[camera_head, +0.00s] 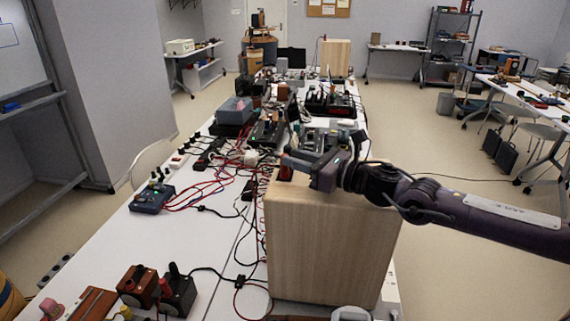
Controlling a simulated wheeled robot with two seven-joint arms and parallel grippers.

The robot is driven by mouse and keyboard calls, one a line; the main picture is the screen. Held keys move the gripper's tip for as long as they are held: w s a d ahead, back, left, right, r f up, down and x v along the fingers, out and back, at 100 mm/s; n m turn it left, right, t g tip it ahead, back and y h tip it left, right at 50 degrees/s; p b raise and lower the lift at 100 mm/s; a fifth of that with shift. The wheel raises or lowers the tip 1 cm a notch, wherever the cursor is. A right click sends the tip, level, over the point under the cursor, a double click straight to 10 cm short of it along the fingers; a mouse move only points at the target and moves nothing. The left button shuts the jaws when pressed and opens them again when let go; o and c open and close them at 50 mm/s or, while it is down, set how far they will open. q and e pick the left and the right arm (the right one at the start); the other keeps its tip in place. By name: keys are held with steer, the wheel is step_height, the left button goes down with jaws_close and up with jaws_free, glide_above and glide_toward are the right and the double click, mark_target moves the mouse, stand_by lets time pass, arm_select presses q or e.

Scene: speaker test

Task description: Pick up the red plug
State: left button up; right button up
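A small red piece (286,173), which looks like the red plug, shows at the far left corner of the top of a light wooden speaker box (330,250). My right arm comes in from the right over the box. My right gripper (290,162) points left, with its fingertips right at the red piece and partly covering it. The fingers are small and dark here, and I cannot tell whether they touch or grip it. My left gripper is not in view.
A long white table (110,250) runs into the distance, crowded with red and black cables, a blue box (151,198) and other electronics. A second wooden speaker box (334,58) stands at its far end. Open floor (450,180) lies to the right.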

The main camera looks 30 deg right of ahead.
steer(key=shift+p+x, duration=0.7)
steer(key=shift+x, duration=0.8)
steer(key=shift+w+a, duration=0.15)
steer(key=shift+a, duration=0.15)
jaws_close()
